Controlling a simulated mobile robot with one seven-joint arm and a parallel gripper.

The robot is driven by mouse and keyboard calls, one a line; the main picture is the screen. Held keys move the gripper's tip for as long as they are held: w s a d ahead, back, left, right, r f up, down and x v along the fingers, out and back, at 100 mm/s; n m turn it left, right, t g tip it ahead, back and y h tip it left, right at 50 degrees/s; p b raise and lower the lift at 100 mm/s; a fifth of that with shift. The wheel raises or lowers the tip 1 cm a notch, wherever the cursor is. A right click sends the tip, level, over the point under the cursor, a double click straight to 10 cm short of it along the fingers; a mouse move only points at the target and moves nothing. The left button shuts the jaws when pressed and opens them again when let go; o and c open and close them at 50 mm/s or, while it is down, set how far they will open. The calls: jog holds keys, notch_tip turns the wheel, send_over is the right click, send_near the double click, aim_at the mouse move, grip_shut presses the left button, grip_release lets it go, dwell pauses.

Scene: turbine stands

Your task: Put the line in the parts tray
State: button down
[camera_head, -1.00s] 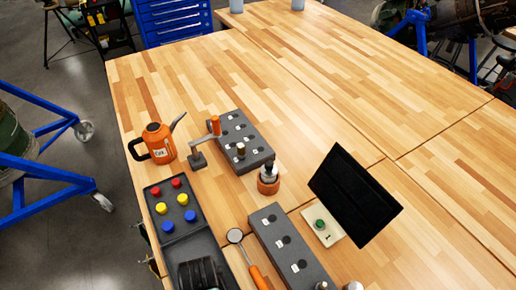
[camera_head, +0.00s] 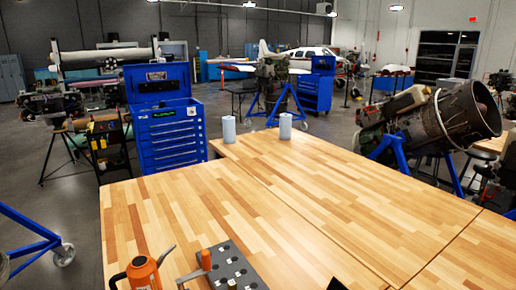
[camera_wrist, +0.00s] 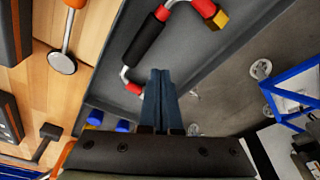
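The line, a bent silver tube with a black sleeve (camera_wrist: 145,40), red bands and a gold fitting (camera_wrist: 221,19), shows in the wrist view over the grey floor of the parts tray (camera_wrist: 210,75). I cannot tell whether it touches the tray floor throughout. My gripper (camera_wrist: 161,75) points at the tray, its two blue-grey fingers side by side with nothing visible between them. The line's lower red end (camera_wrist: 135,88) appears just left of the fingers. The head view does not show the line, tray or gripper now.
Blue caps (camera_wrist: 122,125) sit in the tray's other section. A round mirror (camera_wrist: 62,63) lies on the bench beside the tray.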

jog(key=shift+r, duration=0.1)
notch_tip(320, 180, up, 8)
jog(key=p, duration=0.8)
dwell(0.3)
